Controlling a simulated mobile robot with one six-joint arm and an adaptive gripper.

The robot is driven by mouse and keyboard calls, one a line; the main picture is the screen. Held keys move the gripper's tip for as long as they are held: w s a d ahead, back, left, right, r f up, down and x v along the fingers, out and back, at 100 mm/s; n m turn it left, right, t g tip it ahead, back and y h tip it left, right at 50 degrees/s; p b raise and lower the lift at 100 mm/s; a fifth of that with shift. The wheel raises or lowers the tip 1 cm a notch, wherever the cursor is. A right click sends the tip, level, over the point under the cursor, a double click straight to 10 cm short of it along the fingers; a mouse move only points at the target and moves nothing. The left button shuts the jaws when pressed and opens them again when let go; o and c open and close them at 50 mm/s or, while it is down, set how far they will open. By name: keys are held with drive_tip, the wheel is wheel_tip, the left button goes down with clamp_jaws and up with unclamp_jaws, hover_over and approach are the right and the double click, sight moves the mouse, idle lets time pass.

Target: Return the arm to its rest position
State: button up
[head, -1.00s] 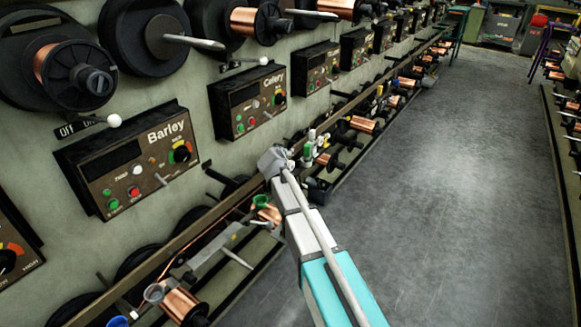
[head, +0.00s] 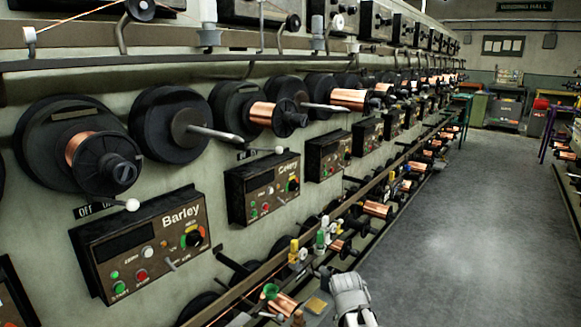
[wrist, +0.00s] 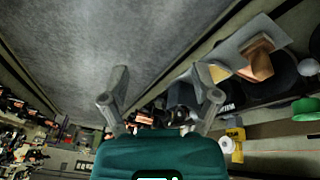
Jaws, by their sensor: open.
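My arm shows at the bottom of the head view as a light grey rounded link, low beside the lower rail of the spool machine (head: 268,268). My gripper (wrist: 162,88) is in the wrist view with its two grey fingers spread apart. Nothing is between the fingers. Grey floor lies behind the left finger, and machine parts lie behind the right one. I cannot make out the fingers in the head view.
The machine wall runs along the left, with a Barley control box (head: 143,250), a Celery control box (head: 268,188), black spools and copper wire. A green funnel-like part (head: 270,291) sits close left of my arm. The aisle floor (head: 470,240) at right is clear.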

drive_tip(key=s+n+g+y+p, duration=0.1)
drive_tip(key=s+g+y, duration=0.15)
drive_tip(key=s, duration=0.65)
wheel_tip(320, 180, up, 22)
drive_tip(key=p, duration=2.1)
drive_tip(key=shift+f, duration=0.15)
drive_tip(key=shift+d+h, duration=0.1)
drive_tip(key=shift+h, duration=0.15)
